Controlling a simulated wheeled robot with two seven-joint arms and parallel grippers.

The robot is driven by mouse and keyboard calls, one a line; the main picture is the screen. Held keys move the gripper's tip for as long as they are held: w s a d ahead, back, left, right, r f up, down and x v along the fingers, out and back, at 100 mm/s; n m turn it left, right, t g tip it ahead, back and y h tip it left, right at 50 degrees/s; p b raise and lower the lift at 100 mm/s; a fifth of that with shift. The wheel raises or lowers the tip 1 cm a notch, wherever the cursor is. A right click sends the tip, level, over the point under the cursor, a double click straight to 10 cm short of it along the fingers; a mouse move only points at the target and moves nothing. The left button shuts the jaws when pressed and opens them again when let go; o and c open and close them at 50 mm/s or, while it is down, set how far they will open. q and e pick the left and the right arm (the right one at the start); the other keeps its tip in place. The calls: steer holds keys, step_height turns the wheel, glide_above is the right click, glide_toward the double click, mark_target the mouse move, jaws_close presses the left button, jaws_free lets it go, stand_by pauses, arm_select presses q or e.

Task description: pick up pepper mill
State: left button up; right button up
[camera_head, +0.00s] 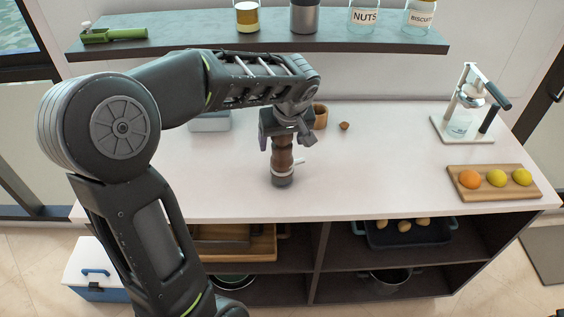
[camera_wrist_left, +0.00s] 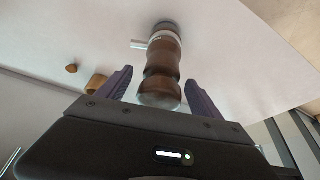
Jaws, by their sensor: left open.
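The brown wooden pepper mill (camera_head: 281,161) stands upright on the white counter, with a metallic base and a small crank handle at its lower part. In the left wrist view the pepper mill (camera_wrist_left: 162,70) lies between the two purple-grey fingers. My left gripper (camera_head: 287,138) is open over the top of the mill, with a finger on each side; the wrist view (camera_wrist_left: 160,95) shows gaps between the fingers and the mill. The gripper hides the mill's top in the head view. My right gripper is not in view.
A wooden cup (camera_head: 320,116) and a small brown item (camera_head: 344,126) sit just behind the mill. A juice press (camera_head: 462,118) and a fruit board (camera_head: 494,194) are at the right. A shelf (camera_head: 390,40) with jars hangs above. The counter's middle right is clear.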

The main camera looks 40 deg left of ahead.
arm_select(q)
steer(key=shift+x, duration=1.5)
jaws_close()
